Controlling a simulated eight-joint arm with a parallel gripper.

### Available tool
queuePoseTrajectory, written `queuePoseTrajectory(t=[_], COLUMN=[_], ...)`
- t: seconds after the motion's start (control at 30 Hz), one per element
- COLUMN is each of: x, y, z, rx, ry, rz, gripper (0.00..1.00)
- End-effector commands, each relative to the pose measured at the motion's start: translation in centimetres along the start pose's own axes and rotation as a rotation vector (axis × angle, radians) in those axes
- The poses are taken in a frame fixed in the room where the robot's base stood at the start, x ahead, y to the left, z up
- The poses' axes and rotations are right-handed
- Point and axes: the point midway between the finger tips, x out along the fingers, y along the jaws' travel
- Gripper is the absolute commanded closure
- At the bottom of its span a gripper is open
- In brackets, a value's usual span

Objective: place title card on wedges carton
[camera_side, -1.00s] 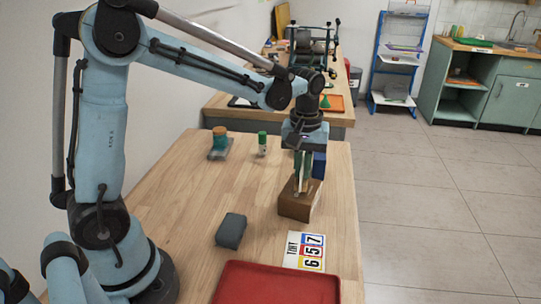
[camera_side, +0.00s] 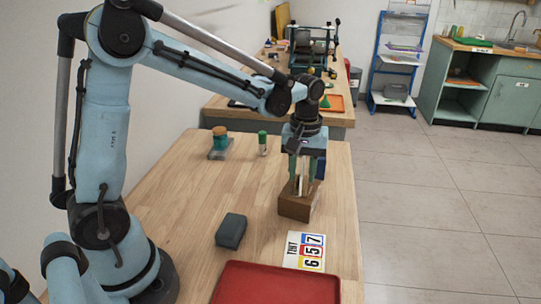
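My gripper (camera_side: 302,178) points straight down over a brown box (camera_side: 295,207), which looks like the wedges carton; no label is readable. Its two greenish fingers stand apart, open. A thin pale upright piece (camera_side: 300,185), perhaps the title card seen nearly edge-on, stands between the fingers at the top of the box. I cannot tell whether it rests on the box or in it, and the fingers partly hide it.
A red tray (camera_side: 275,285) lies at the table's front edge. A dark grey block (camera_side: 231,231) sits left of the box. A green-capped bottle (camera_side: 262,143) and a cork-topped item (camera_side: 220,142) stand behind. A dark blue object (camera_side: 320,168) shows behind the gripper. The table's left middle is clear.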

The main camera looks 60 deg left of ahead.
Motion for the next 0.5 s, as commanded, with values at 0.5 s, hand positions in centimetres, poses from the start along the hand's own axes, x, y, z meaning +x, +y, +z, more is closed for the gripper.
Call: queuePoseTrajectory(t=[0.5], x=[-7.4], y=[0.0], z=[0.0], rx=[0.0], ry=[0.0], rz=[0.0], gripper=[0.64])
